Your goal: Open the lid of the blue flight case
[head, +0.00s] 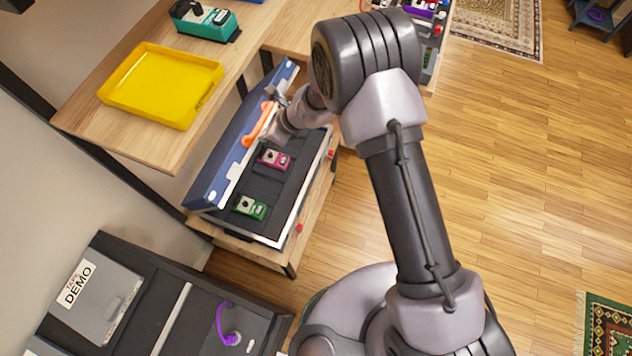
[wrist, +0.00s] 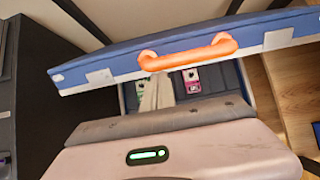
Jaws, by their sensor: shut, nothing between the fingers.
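The blue flight case (head: 250,240) stands on a low wooden shelf with its lid (head: 222,165) raised steeply. Its dark foam inside is in view. An orange handle (head: 260,124) is on the lid's edge; in the wrist view the handle (wrist: 190,50) runs across the lid's edge (wrist: 105,72). In the wrist view my gripper's fingers (wrist: 155,88) are together and empty, just below the handle's left end. Whether they touch the lid is unclear.
A magenta pedal (head: 273,159) and a green pedal (head: 250,207) lie in the case. A yellow tray (head: 160,84) and a teal device (head: 205,20) sit on the wooden desk above the lid. A dark cabinet (head: 165,300) stands near.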

